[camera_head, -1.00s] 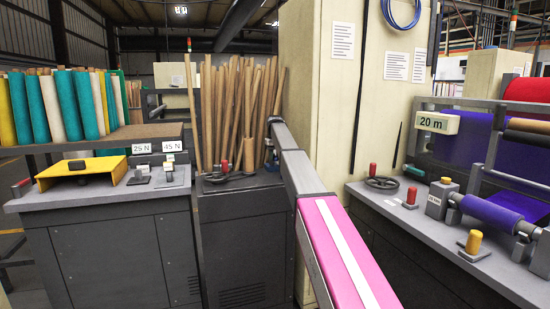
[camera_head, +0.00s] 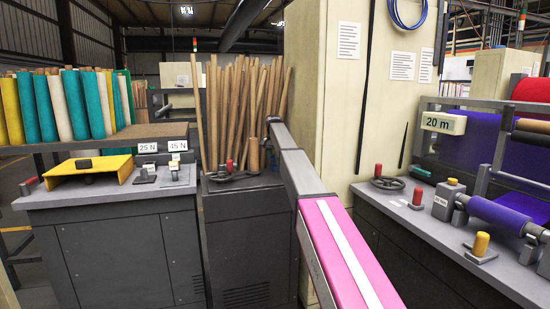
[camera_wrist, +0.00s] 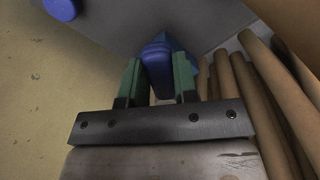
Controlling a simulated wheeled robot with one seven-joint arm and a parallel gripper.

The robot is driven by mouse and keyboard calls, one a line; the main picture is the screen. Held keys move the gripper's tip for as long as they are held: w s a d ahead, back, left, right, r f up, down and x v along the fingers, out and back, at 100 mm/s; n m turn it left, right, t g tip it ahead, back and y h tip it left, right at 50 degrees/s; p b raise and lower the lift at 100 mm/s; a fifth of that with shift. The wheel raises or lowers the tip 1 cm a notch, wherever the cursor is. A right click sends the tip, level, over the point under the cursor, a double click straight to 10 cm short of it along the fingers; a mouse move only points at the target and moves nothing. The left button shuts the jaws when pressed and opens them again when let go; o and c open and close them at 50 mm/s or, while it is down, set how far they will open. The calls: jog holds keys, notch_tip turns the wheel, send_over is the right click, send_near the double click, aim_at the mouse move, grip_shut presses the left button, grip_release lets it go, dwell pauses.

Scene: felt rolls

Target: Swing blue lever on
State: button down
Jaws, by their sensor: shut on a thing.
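The blue lever (camera_wrist: 158,62) shows in the wrist view, with its handle between the two green-tipped fingers of my gripper (camera_wrist: 157,80). My gripper is shut on it. The lever's far end runs up against a grey surface (camera_wrist: 120,25); the fingers hide part of its sides. In the head view my pink and grey arm reaches away toward the cream cabinet's left edge, and the lever and fingers cannot be made out there.
Brown tubes (camera_head: 230,115) stand close beside the arm's far end, also to the right in the wrist view (camera_wrist: 270,95). A blue round part (camera_wrist: 60,8) is at upper left there. The cream cabinet (camera_head: 335,110) stands right of the arm. Benches (camera_head: 95,190) flank it.

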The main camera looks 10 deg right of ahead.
aim_at(273, 156)
jog(key=shift+a+m, duration=0.1)
jog(key=shift+m, duration=0.2)
jog(key=c, duration=0.9)
grip_release()
notch_tip(273, 156, up, 11)
jog(key=shift+f, duration=0.1)
